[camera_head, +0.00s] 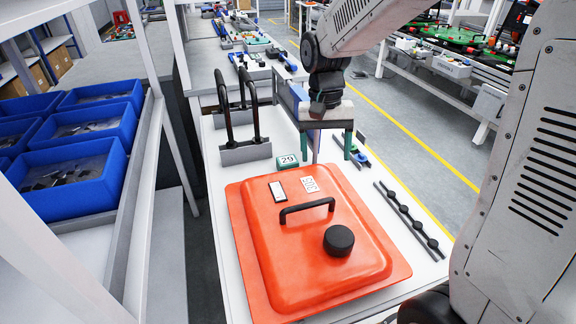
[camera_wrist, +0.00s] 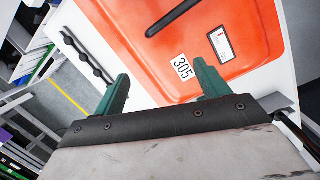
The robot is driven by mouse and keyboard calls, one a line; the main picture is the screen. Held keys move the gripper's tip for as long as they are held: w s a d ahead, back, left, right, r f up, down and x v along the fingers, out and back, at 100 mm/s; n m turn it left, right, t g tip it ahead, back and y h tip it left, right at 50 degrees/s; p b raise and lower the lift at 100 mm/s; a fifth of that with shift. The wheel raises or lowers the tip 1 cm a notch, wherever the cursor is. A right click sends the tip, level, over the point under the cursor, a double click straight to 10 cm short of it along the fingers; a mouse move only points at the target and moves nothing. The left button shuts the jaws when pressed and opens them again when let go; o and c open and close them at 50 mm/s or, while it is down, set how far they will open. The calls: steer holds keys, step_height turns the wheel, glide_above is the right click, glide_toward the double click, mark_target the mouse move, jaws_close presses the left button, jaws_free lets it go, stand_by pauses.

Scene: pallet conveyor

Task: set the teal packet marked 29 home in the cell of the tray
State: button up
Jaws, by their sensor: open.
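The teal packet (camera_head: 287,161) marked 29 lies on the white conveyor top, just beyond the far edge of the orange cover. My gripper (camera_head: 333,143) is above the surface, to the right of the packet and apart from it. Its green fingers are spread with nothing between them, as the wrist view (camera_wrist: 163,75) also shows. The packet does not show in the wrist view. I cannot make out the tray with the cell in either view.
A large orange cover (camera_head: 340,215) with a black handle and knob fills the near conveyor. A grey block (camera_head: 245,152) with two tall black loops stands left of the packet. A black knobbed rail (camera_head: 410,220) lies right. Blue bins (camera_head: 85,180) stand left.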

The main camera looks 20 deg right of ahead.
steer(key=w+a+f+m, duration=0.1)
steer(key=w+f+m, duration=0.4)
steer(key=w, duration=0.4)
steer(key=w+f+m, duration=0.3)
steer(key=w+f, duration=0.4)
steer(key=w, duration=0.1)
steer(key=r+m+t, duration=0.1)
steer(key=m+t, duration=0.1)
steer(key=m, duration=0.2)
glide_above(291, 159)
steer(key=a, duration=0.1)
steer(key=shift+r, duration=0.15)
steer(key=shift+m, duration=0.6)
steer(key=shift+f, duration=0.55)
steer(key=f, duration=0.4)
steer(key=d+f, duration=0.1)
steer(key=f, duration=0.1)
steer(key=shift+f, duration=0.4)
steer(key=c, duration=1.2)
steer(key=shift+r, duration=0.15)
